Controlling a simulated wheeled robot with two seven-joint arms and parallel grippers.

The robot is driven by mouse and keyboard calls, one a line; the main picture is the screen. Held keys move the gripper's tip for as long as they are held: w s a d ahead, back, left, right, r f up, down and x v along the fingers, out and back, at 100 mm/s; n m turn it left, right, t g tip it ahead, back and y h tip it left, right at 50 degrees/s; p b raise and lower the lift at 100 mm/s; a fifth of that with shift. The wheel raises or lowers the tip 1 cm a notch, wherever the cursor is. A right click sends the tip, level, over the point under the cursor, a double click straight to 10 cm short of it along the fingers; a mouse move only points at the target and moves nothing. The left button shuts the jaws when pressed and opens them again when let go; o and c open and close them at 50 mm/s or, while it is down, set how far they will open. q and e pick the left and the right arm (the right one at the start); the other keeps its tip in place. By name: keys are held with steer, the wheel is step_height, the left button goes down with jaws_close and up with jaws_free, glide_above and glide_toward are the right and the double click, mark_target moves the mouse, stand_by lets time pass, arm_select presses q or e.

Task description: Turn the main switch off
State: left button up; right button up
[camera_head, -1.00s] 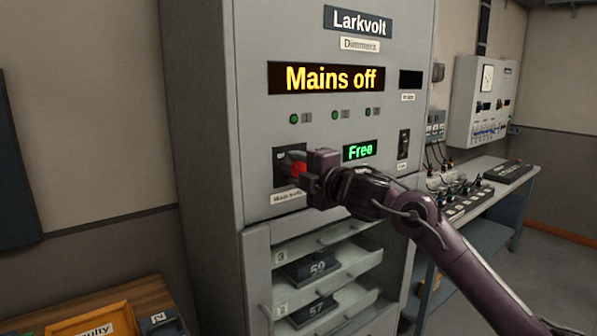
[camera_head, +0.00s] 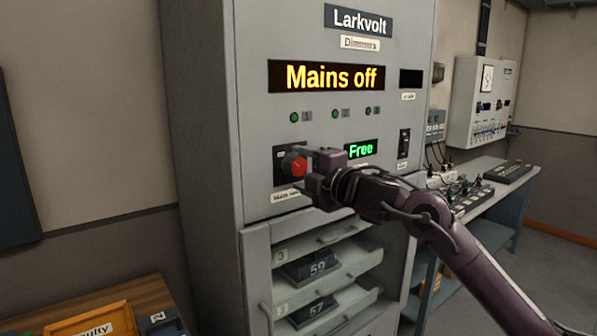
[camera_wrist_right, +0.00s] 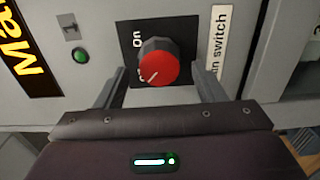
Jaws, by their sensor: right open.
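The main switch (camera_head: 294,164) is a round red-faced knob on a dark plate on the front of the grey dimmer cabinet. In the right wrist view the knob (camera_wrist_right: 158,68) shows a white pointer line slanting to the lower left, away from the "On" mark; the other mark is mostly hidden by the knob. The display (camera_head: 326,77) reads "Mains off". My right gripper (camera_head: 312,172) is in front of the switch, just to its right. In the wrist view its open fingers (camera_wrist_right: 160,88) stand on either side of the knob, apart from it. My left gripper is not in view.
A small display (camera_head: 361,149) reads "Free" beside the switch. Below is a rack with pull-out units (camera_head: 310,268) and handles. A bench (camera_head: 490,187) with control gear stands at the right. A wooden table (camera_head: 140,300) with a tray is at the lower left.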

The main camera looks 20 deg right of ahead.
steer(key=b+v, duration=0.1)
steer(key=v, duration=0.5)
steer(key=shift+s+f, duration=0.1)
steer(key=shift+f, duration=0.05)
